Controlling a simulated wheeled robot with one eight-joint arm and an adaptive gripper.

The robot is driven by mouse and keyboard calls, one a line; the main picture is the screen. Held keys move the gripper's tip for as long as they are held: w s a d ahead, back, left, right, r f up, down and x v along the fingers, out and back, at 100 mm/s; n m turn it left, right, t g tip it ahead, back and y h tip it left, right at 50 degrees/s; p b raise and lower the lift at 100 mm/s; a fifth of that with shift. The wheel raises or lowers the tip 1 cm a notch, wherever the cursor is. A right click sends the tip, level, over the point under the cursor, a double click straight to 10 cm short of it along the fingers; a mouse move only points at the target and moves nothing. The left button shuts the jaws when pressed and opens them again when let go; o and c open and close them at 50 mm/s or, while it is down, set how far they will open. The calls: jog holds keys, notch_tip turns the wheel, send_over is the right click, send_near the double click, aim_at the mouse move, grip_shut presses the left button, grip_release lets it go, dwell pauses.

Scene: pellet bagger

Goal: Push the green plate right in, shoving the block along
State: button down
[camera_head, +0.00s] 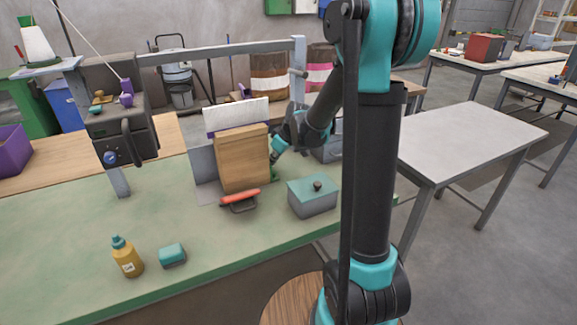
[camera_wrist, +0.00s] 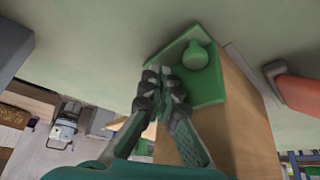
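The green plate (camera_wrist: 211,91) with a round green knob (camera_wrist: 196,57) sits at the end of the tan wooden block (camera_wrist: 246,125) in the wrist view. In the head view the block (camera_head: 243,160) stands upright on the bench, and only a sliver of green (camera_head: 273,173) shows at its right side. My gripper (camera_wrist: 163,76) has its fingertips close together at the plate's edge, beside the knob. Nothing shows between them. I cannot tell whether they touch the plate. In the head view my gripper (camera_head: 276,158) is right of the block, partly hidden.
A red-handled tool (camera_head: 240,200) lies in front of the block. A grey box with a teal lid (camera_head: 313,195) stands to the right. A white panel (camera_head: 237,117) rises behind the block. A yellow bottle (camera_head: 127,257) and teal block (camera_head: 172,255) stand at the front left.

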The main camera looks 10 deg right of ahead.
jog(key=shift+a, duration=0.25)
jog(key=d+r, duration=0.3)
jog(key=r, duration=0.5)
jog(key=shift+w, duration=0.4)
